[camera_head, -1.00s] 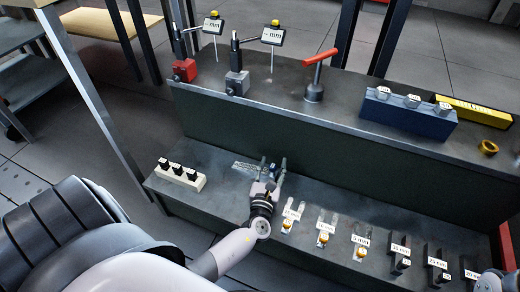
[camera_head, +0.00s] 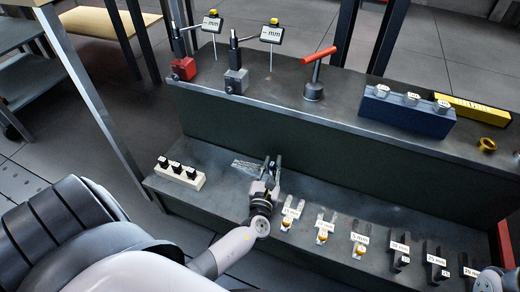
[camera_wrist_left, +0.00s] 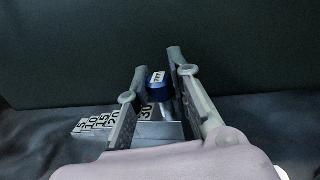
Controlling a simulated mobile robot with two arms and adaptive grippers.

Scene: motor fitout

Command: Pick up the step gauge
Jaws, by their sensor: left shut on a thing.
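The step gauge is a grey metal stepped block with number labels (camera_wrist_left: 100,122) and a blue knob with a white label on top. In the head view its stepped end (camera_head: 246,165) shows on the lower shelf, left of my left gripper (camera_head: 273,160). In the left wrist view my left gripper (camera_wrist_left: 155,62) is shut on the blue knob, one finger on each side. The fingers hide part of the block. It appears to rest on the shelf. My right gripper is not in view; only part of my right arm shows at the lower right corner.
A white block with black knobs (camera_head: 181,174) lies to the left on the lower shelf (camera_head: 215,213). Several labelled gauge pieces, such as the one marked 5 mm (camera_head: 359,238), stand to the right. The dark riser (camera_head: 300,135) is close behind the gripper.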

